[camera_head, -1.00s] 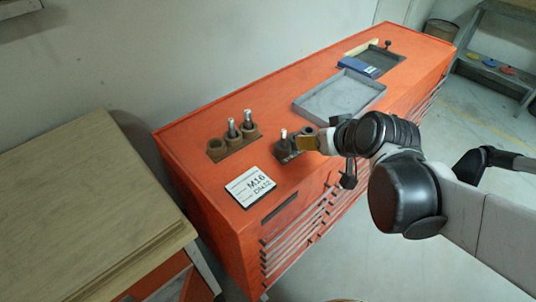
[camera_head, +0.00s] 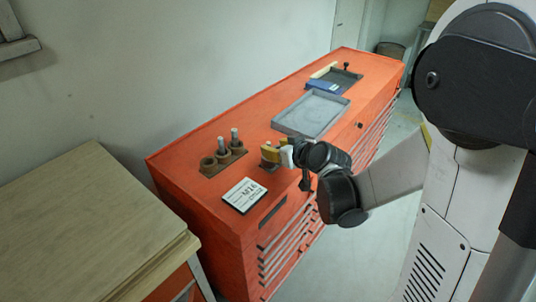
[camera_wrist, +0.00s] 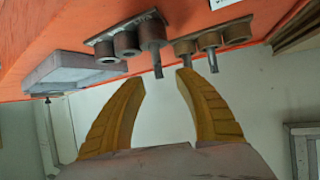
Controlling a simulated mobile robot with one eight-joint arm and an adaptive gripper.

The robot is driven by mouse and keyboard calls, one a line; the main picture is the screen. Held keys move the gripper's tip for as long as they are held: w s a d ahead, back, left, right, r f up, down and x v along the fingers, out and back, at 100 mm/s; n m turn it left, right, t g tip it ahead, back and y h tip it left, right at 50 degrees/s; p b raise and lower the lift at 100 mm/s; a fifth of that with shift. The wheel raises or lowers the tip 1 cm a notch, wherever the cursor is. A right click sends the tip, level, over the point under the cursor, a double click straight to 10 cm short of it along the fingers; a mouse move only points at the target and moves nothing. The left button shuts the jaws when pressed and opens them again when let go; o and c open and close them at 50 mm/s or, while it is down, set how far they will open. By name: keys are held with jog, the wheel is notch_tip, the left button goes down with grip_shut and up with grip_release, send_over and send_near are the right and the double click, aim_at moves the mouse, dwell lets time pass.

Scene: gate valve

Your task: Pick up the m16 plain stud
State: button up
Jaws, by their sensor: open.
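My gripper (camera_head: 277,150) is over the near holder on the orange cabinet. In the wrist view its yellow fingers (camera_wrist: 160,79) are spread apart and empty. A grey stud (camera_wrist: 157,64) stands in an end cup of the grey holder (camera_wrist: 110,48); its tip shows in the gap between the fingertips, and I see no contact. In the head view that holder is mostly hidden by my gripper. A brown holder (camera_head: 208,168) stands to the left with two upright studs (camera_head: 221,145) (camera_head: 234,137); it also shows in the wrist view (camera_wrist: 210,42). I cannot tell plain from threaded.
A white label card reading M16 (camera_head: 244,195) lies near the cabinet's front left. A grey tray (camera_head: 313,113) and a darker tray with a blue item (camera_head: 326,87) lie farther back on the orange cabinet (camera_head: 180,150). A wooden bench (camera_head: 80,220) stands at left.

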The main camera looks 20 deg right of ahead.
aim_at(269, 143)
jog(key=x, duration=0.2)
jog(key=b+x, duration=0.1)
jog(key=x, duration=0.2)
jog(key=shift+w+d+r, duration=0.1)
jog(key=shift+w+r, duration=0.05)
jog(key=shift+r, duration=0.2)
grip_shut()
